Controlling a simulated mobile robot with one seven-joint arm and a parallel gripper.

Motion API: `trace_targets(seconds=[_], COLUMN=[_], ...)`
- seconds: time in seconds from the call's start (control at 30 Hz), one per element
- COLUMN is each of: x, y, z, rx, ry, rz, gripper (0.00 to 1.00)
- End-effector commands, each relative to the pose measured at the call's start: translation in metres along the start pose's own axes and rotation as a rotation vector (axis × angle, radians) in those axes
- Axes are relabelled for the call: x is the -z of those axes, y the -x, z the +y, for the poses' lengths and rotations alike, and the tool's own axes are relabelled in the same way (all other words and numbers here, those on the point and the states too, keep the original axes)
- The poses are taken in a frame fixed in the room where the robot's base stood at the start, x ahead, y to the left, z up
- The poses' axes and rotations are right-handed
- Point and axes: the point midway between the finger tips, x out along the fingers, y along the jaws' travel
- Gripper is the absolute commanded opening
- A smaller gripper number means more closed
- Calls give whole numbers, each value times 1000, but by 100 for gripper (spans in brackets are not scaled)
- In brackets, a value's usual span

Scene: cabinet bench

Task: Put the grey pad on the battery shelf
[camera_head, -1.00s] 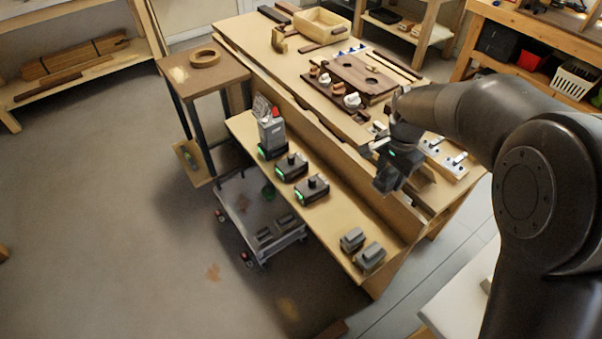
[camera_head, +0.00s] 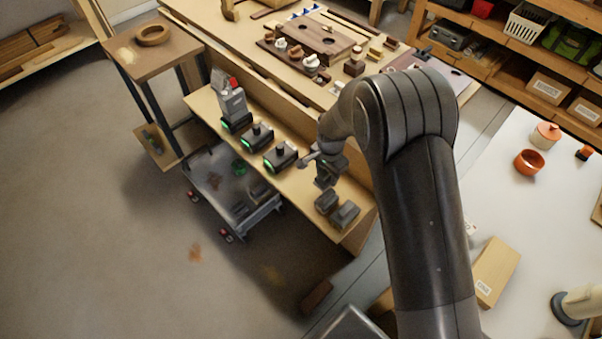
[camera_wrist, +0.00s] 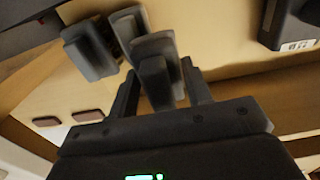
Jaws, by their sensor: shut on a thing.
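My gripper (camera_head: 322,165) is over the near part of the battery shelf (camera_head: 296,184), the long wooden ledge along the bench. In the wrist view my gripper (camera_wrist: 165,92) is shut on the grey pad (camera_wrist: 155,58), a stepped grey block between its fingers. The held pad shows small and dark in the head view (camera_head: 326,178). Beside it on the shelf stand two similar grey blocks, one (camera_head: 326,201) closer to the gripper and one (camera_head: 345,214) near the shelf's end. I cannot tell whether the held pad touches the shelf.
Black chargers with green lights stand to the left on the shelf, the nearest (camera_head: 281,156) close to my gripper. A grey device with a red knob (camera_head: 231,101) stands at the far end. A low cart (camera_head: 214,176) is below. The bench's upright board (camera_head: 285,123) backs the shelf.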

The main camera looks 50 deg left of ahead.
Motion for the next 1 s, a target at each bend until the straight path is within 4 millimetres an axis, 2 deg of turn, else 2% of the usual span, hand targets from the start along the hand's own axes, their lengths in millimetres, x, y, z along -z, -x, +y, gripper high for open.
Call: trace_targets(seconds=[0.1, 0.3, 0.47, 0.73, 1.0], x=[-13, -25, -27, -27, -27], y=[-17, -34, -40, -75, -76], z=[-25, -50, -54, -54, -54], rx=[-1, -1, -1, 0, 1], ry=[3, 1, -1, -1, -1], rz=[0, 0, -1, -1, 0], gripper=[21, 21, 21, 21, 21])
